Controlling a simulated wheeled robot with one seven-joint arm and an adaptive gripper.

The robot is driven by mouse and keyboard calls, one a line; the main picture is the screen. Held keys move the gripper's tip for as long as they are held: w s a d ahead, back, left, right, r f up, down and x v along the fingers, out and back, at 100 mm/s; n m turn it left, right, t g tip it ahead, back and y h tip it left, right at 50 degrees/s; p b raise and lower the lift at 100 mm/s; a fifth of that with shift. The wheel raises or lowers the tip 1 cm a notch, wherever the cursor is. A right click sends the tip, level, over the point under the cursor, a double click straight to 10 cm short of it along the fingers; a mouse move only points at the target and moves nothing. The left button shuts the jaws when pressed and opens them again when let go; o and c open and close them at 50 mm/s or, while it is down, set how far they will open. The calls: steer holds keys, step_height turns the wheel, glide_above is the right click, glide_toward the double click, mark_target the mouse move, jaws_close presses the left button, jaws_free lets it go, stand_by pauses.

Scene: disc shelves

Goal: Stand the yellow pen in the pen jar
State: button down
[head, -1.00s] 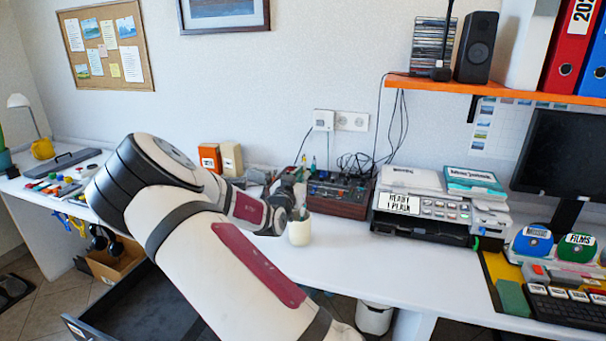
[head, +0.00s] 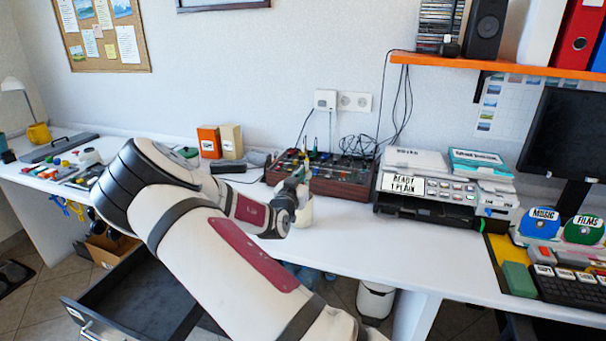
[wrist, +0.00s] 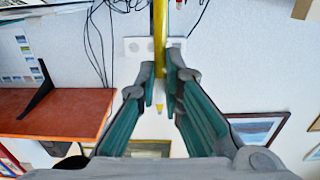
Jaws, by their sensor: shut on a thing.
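The yellow pen (wrist: 160,35) is between my gripper's fingertips (wrist: 161,75) in the wrist view. It runs along the view's vertical, with its pointed end toward the palm and its other end out of the top of the picture. In the head view my gripper (head: 297,190) is at the desk's middle, at the pen jar (head: 305,213), a white cup partly hidden by the gripper. I cannot make out the pen clearly there, nor whether any of it is inside the jar.
A brown box of electronics with knobs and cables (head: 340,181) stands just behind the jar. A printer (head: 425,190) is to its right. An open dark drawer (head: 140,305) juts out below my arm. The white desk front right of the jar (head: 370,240) is clear.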

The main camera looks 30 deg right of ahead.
steer(key=shift+f+b, duration=1)
steer(key=shift+f, duration=0.85)
steer(key=c, duration=1.6)
jaws_free()
steer(key=shift+c, duration=0.2)
steer(key=shift+a, duration=0.1)
steer(key=v, duration=1.2)
